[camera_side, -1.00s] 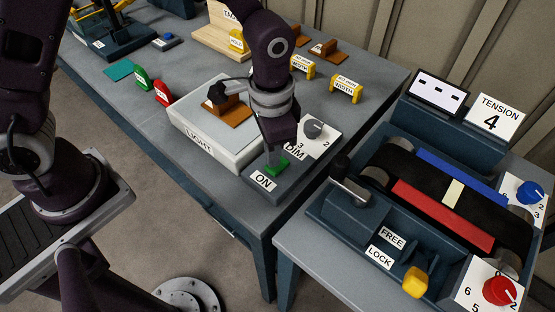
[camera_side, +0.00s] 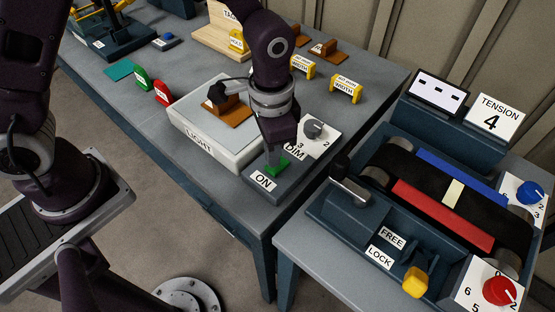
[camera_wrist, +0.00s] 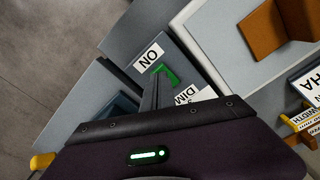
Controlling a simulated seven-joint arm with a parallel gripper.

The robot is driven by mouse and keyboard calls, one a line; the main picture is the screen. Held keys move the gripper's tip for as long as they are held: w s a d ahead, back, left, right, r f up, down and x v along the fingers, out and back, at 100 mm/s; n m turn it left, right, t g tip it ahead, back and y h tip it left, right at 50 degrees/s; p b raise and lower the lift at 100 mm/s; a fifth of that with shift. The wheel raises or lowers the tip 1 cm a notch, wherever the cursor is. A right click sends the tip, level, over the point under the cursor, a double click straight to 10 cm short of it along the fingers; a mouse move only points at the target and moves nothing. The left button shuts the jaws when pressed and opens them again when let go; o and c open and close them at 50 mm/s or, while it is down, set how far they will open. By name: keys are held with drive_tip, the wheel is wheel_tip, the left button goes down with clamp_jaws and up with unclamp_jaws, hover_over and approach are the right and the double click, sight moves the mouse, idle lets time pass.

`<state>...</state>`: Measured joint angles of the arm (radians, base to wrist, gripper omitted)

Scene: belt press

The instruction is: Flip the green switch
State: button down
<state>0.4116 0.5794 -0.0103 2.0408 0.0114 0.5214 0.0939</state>
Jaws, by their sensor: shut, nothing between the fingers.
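The green switch (camera_side: 278,168) sits on a dark grey box (camera_side: 262,192) with an ON label at the front edge of the table. It also shows in the wrist view (camera_wrist: 168,73), partly hidden behind my fingers. My gripper (camera_side: 271,160) points down at the switch, shut and empty, with its fingertips at the switch's left end. In the wrist view the fingertips (camera_wrist: 155,76) overlap the switch; I cannot tell whether they touch it.
The white LIGHT box (camera_side: 212,140), with a brown block (camera_side: 232,112) on it, stands close on the left. The grey DIM knob (camera_side: 313,129) is just behind my gripper. The belt press (camera_side: 440,195) is on the right.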

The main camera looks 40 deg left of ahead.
drive_tip(key=shift+f, duration=0.9)
idle(0.4)
drive_tip(key=shift+r, duration=3.5)
drive_tip(key=s+a+r+n+t, duration=0.3)
drive_tip(key=s+a+r, duration=0.2)
drive_tip(key=a+r, duration=0.5)
drive_tip(key=s+a+r+n+t, duration=0.1)
drive_tip(key=s+a+r, duration=0.1)
drive_tip(key=s, duration=0.3)
drive_tip(key=s+a+r+n+t, duration=0.1)
drive_tip(key=s+a+r+n, duration=0.1)
drive_tip(key=s, duration=0.3)
drive_tip(key=shift+s+r+t, duration=0.3)
drive_tip(key=shift+r, duration=0.4)
